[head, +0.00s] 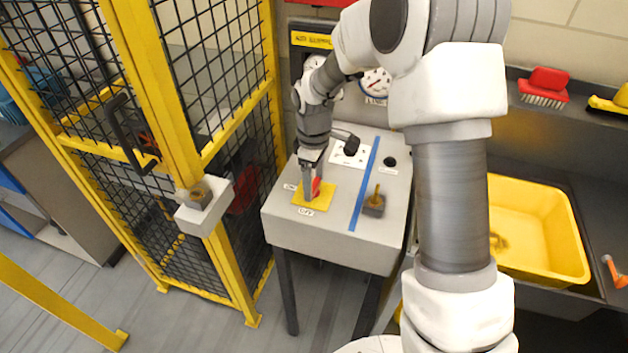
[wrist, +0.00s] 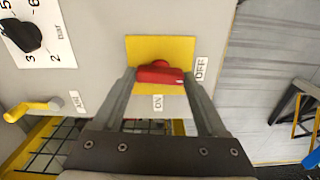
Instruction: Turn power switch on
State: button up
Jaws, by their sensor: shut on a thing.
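The power switch has a red handle (wrist: 160,74) on a yellow plate (wrist: 147,48). The plate (head: 327,205) also shows in the head view, on top of the grey console (head: 330,235). In the wrist view an OFF label (wrist: 201,69) is right of the plate and an ON label (wrist: 157,103) is below it. The handle lies crosswise, its right end towards OFF. My gripper (head: 311,192) reaches down over the plate and is shut on the red handle, with one finger at each end of it. The fingers partly hide the handle in the head view.
A yellow-framed mesh cage (head: 165,90) stands left; a yellow basin (head: 540,230) is right.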

aim_at(314, 185)
jog(key=m+b, duration=0.1)
jog(key=m, duration=0.3)
jog(key=m+b, duration=0.1)
jog(key=m, duration=0.3)
jog(key=shift+m, duration=0.3)
jog(key=m, duration=0.4)
jog(key=shift+m, duration=2.2)
jog(key=o, duration=1.3)
notch_tip(314, 185, up, 18)
jog(key=shift+f+p, duration=0.25)
jog(key=shift+p, duration=0.1)
